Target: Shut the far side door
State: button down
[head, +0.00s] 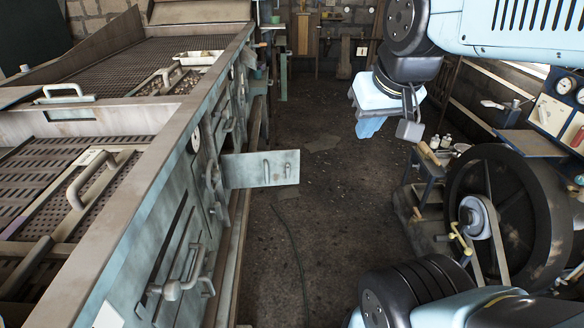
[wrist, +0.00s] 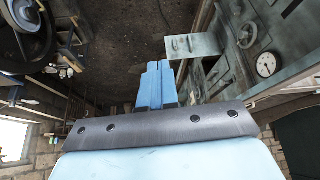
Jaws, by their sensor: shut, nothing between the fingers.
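A side door (head: 260,168) stands open on the long teal machine at the left in the head view. Its pale teal panel sticks out roughly square to the machine's side, into the aisle. It also shows in the wrist view (wrist: 193,46), right of and beyond the fingertips. My gripper (head: 368,128) hangs over the aisle, to the right of the door and apart from it. The light blue fingers (wrist: 160,66) are shut together with nothing between them, pointing down.
The machine's side carries handles (head: 178,285) and a round gauge (head: 195,140). At the right stand a large black flywheel (head: 512,215) and a small bench (head: 430,165) with bottles. The aisle floor (head: 325,220) between is clear apart from a thin cable (head: 292,240).

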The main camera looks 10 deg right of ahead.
aim_at(295, 168)
jog(key=w+a+f+t, duration=0.1)
jog(key=w+f+t, duration=0.1)
jog(key=w+f, duration=0.65)
jog(key=w+a+f+n+t, duration=0.1)
jog(key=w+f+t, duration=0.15)
jog(key=w, duration=1.05)
jog(key=w+a+f+t, duration=0.1)
jog(key=w+f, duration=0.5)
jog(key=w, duration=0.5)
jog(key=w+f+t, duration=0.4)
jog(key=f, duration=1)
jog(key=s+f+m+t+h, duration=0.25)
jog(key=s+f, duration=0.35)
jog(key=f, duration=0.7)
jog(key=shift+n+y, duration=0.25)
jog(key=shift+y, duration=0.2)
jog(key=w, duration=0.4)
jog(key=w+d, duration=0.1)
jog(key=w, duration=0.9)
jog(key=shift+d+r, duration=0.15)
jog(key=shift+r, duration=0.05)
